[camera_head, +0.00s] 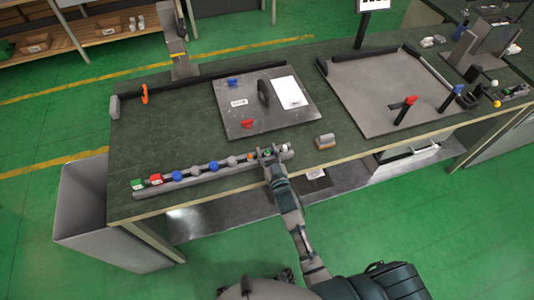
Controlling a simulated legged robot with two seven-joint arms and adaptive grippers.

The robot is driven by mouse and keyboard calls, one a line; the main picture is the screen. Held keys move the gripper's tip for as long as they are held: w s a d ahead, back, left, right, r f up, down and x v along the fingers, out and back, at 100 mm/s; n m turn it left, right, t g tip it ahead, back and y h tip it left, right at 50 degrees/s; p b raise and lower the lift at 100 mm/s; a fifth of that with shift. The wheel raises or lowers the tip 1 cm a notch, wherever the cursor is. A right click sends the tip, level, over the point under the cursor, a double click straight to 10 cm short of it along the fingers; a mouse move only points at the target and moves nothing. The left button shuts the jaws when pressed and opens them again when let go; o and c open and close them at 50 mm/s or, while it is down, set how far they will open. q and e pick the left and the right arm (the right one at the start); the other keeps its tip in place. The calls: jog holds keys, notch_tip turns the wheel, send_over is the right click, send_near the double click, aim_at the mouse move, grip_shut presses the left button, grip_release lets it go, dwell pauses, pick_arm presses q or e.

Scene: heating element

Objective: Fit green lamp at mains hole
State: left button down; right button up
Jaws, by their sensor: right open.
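A grey rail (215,174) lies along the table's front edge with a row of small parts. At its left end are a green block (138,183) and a red block (155,179). My right gripper (268,154) is open over the rail's right end, among small lamp-like parts. The green lamp cannot be made out clearly there; the jaws partly cover the parts. A dark metal panel (228,112) lies flat behind the rail. The mains hole is too small to tell on it. My left gripper is not in view.
The panel carries a blue clip (232,82), a red clip (247,123), a black handle (264,92) and a white label (289,92).

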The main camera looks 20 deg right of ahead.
jog(key=shift+w, duration=0.2)
jog(key=c, duration=0.9)
